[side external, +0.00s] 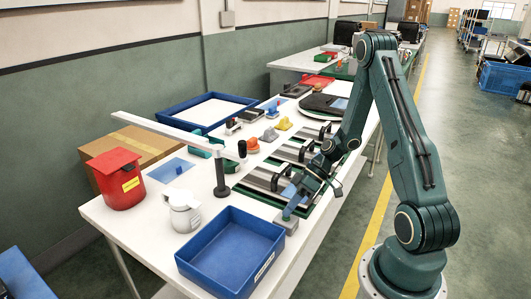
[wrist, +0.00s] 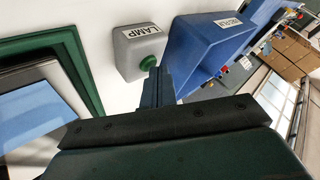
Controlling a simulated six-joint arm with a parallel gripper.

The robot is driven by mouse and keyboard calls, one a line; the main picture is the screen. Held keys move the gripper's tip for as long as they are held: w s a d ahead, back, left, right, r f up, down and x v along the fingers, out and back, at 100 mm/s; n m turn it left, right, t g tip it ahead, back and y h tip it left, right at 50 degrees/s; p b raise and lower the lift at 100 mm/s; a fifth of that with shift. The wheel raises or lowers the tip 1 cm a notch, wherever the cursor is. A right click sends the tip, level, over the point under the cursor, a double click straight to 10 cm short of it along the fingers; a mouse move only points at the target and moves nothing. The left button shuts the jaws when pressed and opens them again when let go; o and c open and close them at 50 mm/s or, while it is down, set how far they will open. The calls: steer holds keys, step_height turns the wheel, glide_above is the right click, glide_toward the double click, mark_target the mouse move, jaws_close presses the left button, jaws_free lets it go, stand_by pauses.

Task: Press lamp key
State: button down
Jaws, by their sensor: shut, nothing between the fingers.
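The lamp key is a small grey box (wrist: 131,50) labelled LAMP with a round green button (wrist: 148,63), in the upper middle of the wrist view. In the side view the grey box (side external: 290,226) sits on the white table near its front edge, partly hidden by my gripper. My gripper (side external: 288,213) points down right over the box, its fingers shut with nothing between them. In the wrist view its fingertips (wrist: 158,72) are just beside the green button. I cannot tell whether they touch it.
A blue bin (side external: 185,266) stands close beside the lamp key. Green-framed panels with black handles (side external: 300,150) lie behind it. A black post (side external: 221,178) carries a white beam over the table. A red bin (side external: 118,190) and a white jug (side external: 184,218) stand to the left.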

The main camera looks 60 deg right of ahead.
mark_target(289, 217)
steer(key=shift+r, duration=0.65)
steer(key=shift+r, duration=0.15)
step_height(289, 217, up, 6)
steer(key=shift+f, duration=0.15)
stand_by(0.8)
stand_by(0.4)
steer(key=s+a+r+m+g+h, duration=0.1)
steer(key=s+a+r+h, duration=0.3)
steer(key=a+r+h, duration=0.55)
steer(key=s+a+r+m+t+y, duration=0.1)
steer(key=s+a+r+m+t, duration=0.1)
steer(key=s+r, duration=0.7)
steer(key=shift+s+r+m+t, duration=0.3)
steer(key=shift+r+m+t, duration=0.1)
steer(key=shift+r+m, duration=0.25)
